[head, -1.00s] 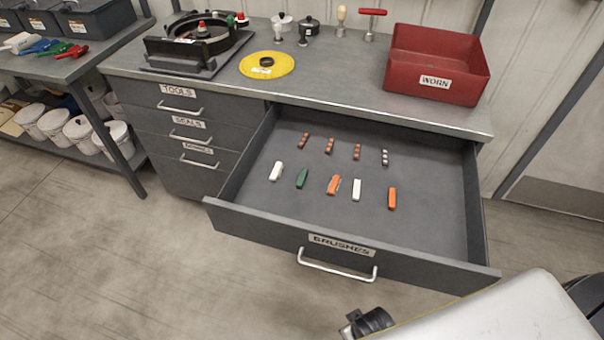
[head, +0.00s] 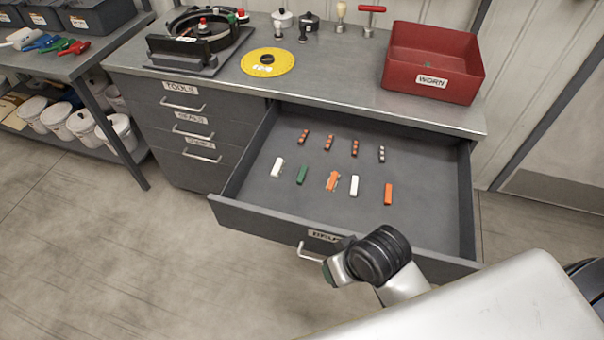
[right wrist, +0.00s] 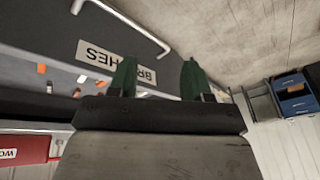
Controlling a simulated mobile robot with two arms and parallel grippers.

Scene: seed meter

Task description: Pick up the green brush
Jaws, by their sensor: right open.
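The green brush (head: 302,175) lies in the open drawer marked BRUSHES (head: 420,215), in the front row between a white brush (head: 278,168) and an orange brush (head: 333,181). My right arm reaches up in front of the drawer, covering part of its label and handle in the head view. In the right wrist view my right gripper (right wrist: 158,78) has its two green fingers apart with nothing between them, outside the drawer front. The green brush cannot be made out in that view. My left gripper is not in view.
Another white brush (head: 354,186) and orange brush (head: 388,194) lie to the right, with several small striped pieces behind. A red bin marked WORN (head: 432,82) and a yellow disc (head: 267,62) are on the bench. The drawer's front wall stands between my right gripper and the brushes.

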